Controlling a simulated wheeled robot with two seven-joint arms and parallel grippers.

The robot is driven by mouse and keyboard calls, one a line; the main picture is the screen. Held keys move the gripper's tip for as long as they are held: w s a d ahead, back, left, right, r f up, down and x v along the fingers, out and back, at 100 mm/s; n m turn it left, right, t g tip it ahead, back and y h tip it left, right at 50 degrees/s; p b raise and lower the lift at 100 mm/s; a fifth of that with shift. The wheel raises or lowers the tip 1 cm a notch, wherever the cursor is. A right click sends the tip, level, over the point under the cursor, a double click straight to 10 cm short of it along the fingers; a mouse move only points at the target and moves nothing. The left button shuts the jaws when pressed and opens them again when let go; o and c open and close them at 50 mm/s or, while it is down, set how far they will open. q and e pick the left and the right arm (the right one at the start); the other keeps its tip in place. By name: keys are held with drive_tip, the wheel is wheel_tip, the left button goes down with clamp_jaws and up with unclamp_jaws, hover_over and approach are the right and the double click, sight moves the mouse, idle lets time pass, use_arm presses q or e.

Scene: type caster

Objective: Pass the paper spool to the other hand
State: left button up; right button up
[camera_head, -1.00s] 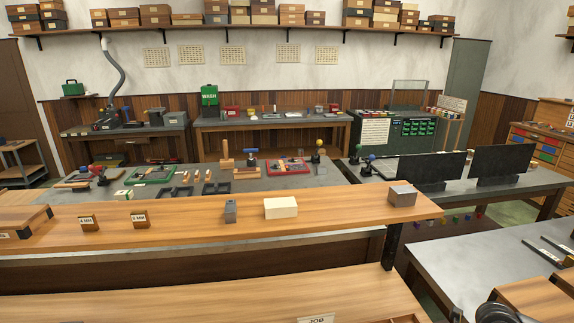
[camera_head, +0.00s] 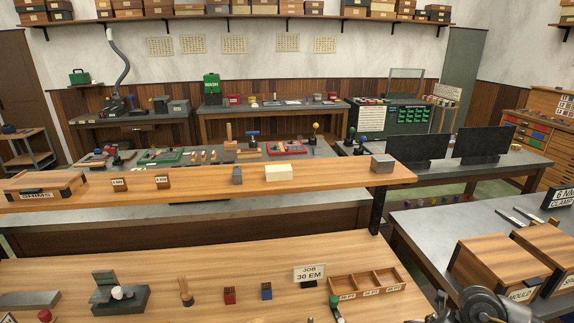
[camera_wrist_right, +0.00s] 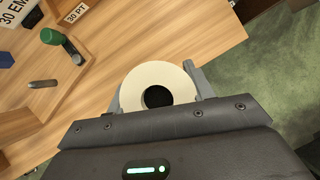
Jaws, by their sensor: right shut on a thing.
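The paper spool (camera_wrist_right: 150,72) is a cream-white roll with a dark round core, seen end-on in the right wrist view. My right gripper (camera_wrist_right: 153,82) is shut on it, with a grey finger at each side of the roll. The spool is above the wooden bench's edge and the floor beside it, apart from the bench as far as I can tell. In the head view, part of my right arm shows at the bottom right corner, and I cannot make out the spool there. My left gripper is in neither view.
The wooden bench (camera_head: 230,263) holds a JOB 30 EM sign (camera_head: 309,273), a compartment tray (camera_head: 367,284), a red block (camera_head: 229,295), a blue block (camera_head: 266,291) and a grey device (camera_head: 120,293). A raised wooden shelf (camera_head: 330,181) runs behind. Wooden boxes (camera_head: 500,266) stand at right.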

drive_tip(key=a+r+m+h, duration=0.1)
drive_tip(key=a+r+m, duration=0.1)
drive_tip(key=a, duration=1.1)
drive_tip(key=a+r+m+h, duration=0.1)
drive_tip(key=a+m, duration=0.1)
drive_tip(key=a, duration=1.1)
drive_tip(key=s+d+r+m+g+y, duration=0.2)
drive_tip(key=s+d+r+m+g, duration=0.35)
drive_tip(key=m, duration=0.95)
drive_tip(key=s+d+r+m+g+y, duration=0.2)
drive_tip(key=d+r+m+g, duration=0.45)
drive_tip(key=r+m, duration=0.6)
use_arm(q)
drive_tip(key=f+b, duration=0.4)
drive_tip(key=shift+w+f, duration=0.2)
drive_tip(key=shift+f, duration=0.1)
use_arm(e)
wheel_tip(320, 180, down, 7)
drive_tip(key=a+m, duration=0.1)
drive_tip(key=shift+s+a, duration=0.25)
drive_tip(key=shift+s, duration=0.05)
